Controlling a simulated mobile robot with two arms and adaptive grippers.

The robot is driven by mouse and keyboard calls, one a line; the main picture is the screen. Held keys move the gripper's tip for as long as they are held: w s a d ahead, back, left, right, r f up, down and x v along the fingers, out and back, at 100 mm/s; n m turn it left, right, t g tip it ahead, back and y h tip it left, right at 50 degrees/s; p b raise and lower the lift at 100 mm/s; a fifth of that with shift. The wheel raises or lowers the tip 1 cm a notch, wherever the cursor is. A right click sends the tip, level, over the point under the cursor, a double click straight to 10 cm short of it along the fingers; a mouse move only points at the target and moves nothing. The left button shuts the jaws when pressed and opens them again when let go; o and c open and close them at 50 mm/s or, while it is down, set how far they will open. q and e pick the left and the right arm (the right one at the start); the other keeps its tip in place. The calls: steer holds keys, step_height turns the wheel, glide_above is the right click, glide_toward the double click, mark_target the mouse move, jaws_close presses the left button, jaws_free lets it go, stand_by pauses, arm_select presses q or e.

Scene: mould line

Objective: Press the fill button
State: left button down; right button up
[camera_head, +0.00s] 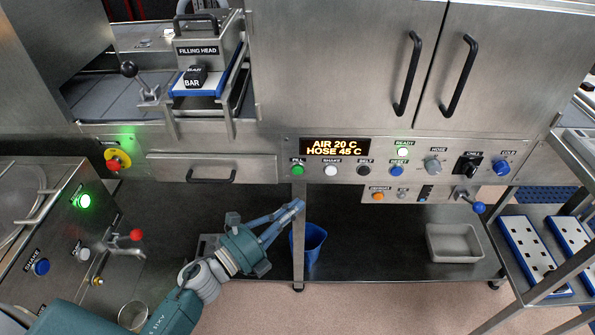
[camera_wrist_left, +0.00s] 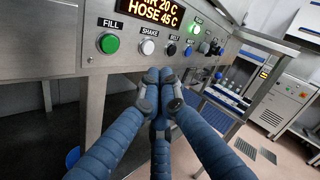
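The green fill button (camera_head: 297,170) is at the left end of the row on the steel control panel, under the display. It also shows in the left wrist view (camera_wrist_left: 108,43), below its FILL label. My left gripper (camera_head: 297,206) is in front of the panel, a little below the button in the head view. In the left wrist view its fingertips (camera_wrist_left: 158,80) are together and empty, below and right of the button, under the white SHAKE button (camera_wrist_left: 147,47). The tips look apart from the fill button. My right gripper is not in view.
The display (camera_head: 335,147) reads AIR 20 C, HOSE 45 C. The green READY lamp (camera_head: 402,152) is lit. Other buttons and knobs line the panel to the right. A table leg (camera_head: 298,240) and a blue bucket (camera_head: 313,245) stand below. A grey bin (camera_head: 455,243) is on the lower shelf.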

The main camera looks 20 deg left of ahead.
mark_target(298, 170)
arm_select(q)
steer(key=w+a+b, duration=0.1)
steer(key=w+a, duration=0.1)
steer(key=w, duration=0.6)
steer(key=shift+a, duration=0.15)
steer(key=shift+b, duration=0.35)
stand_by(0.9)
steer(key=shift+w+a, duration=0.1)
steer(key=shift+w, duration=0.25)
steer(key=shift+w+a+b, duration=0.15)
steer(key=shift+w+b, duration=0.15)
steer(key=shift+w, duration=0.1)
stand_by(0.6)
steer(key=shift+s, duration=0.15)
steer(key=shift+s+d, duration=0.25)
steer(key=shift+s, duration=0.4)
